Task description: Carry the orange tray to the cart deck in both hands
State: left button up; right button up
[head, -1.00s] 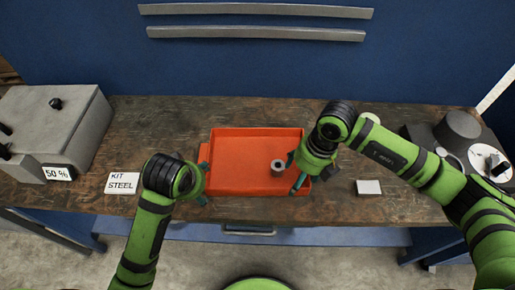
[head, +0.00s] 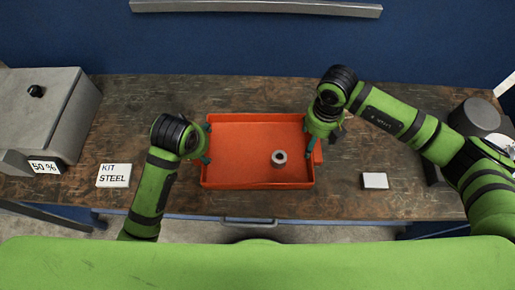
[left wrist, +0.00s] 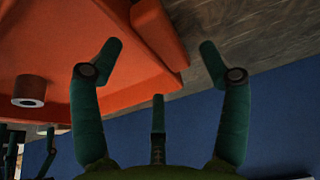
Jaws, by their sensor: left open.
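The orange tray (head: 240,180) rests on the wooden bench, with a small grey metal ring (head: 279,158) in its right half. My left gripper (head: 207,143) is at the tray's left side. In the left wrist view its fingers (left wrist: 159,49) are spread on either side of an orange handle block (left wrist: 158,28), without closing on it. The tray (left wrist: 75,45) and the ring (left wrist: 28,88) also show there. My right gripper (head: 321,143) is at the tray's right side, by the right handle (head: 318,156). Its wrist partly hides its fingers, so its grip is unclear. The cart deck is not identifiable.
A grey box (head: 42,110) with a "50 %" label stands at the left of the bench (head: 150,105). A "KIT STEEL" card (head: 114,175) and a blank white card (head: 375,181) lie near the front edge. A dark round object (head: 474,117) is at the right.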

pick_arm(q)
jog(key=x, duration=0.3)
pick_arm(e)
notch_tip(320, 180, down, 3)
jog(key=shift+s+f, duration=0.1)
jog(key=shift+s, duration=0.05)
pick_arm(q)
jog(key=shift+w+f, duration=0.2)
jog(key=shift+f, duration=0.25)
pick_arm(e)
jog(key=shift+f, duration=0.4)
pick_arm(q)
jog(key=shift+c, duration=0.5)
pick_arm(e)
jog(key=shift+c, duration=0.5)
pick_arm(q)
jog(key=shift+s, duration=0.1)
grip_shut()
pick_arm(e)
grip_shut()
pick_arm(q)
jog(key=shift+r, duration=0.1)
pick_arm(e)
jog(key=shift+r, duration=0.1)
